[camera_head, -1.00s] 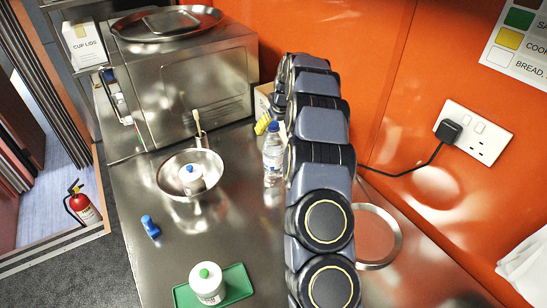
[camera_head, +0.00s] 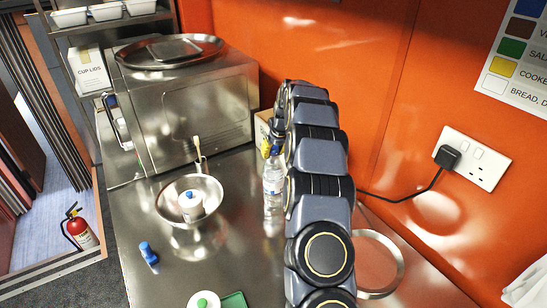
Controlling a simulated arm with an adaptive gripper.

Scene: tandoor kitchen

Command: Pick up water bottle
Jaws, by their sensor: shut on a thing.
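The water bottle (camera_head: 273,181) is clear plastic and stands upright near the back of the steel counter, just left of my arm. Its right side is partly hidden by my arm. My gripper (camera_head: 277,133) shows only in part, as a dark shape at the top of the bottle. It is shut on the bottle's upper end, and its fingers are mostly hidden. The bottle's base is at or very near the counter; I cannot tell whether there is a gap.
A pan (camera_head: 166,202) holding a white blue-capped container (camera_head: 190,205) is left of the bottle. A blue item (camera_head: 148,253) and a white green-capped container (camera_head: 204,300) by a green tray (camera_head: 235,300) are nearer. A steel appliance (camera_head: 200,105) stands behind. A metal ring (camera_head: 398,262) lies right.

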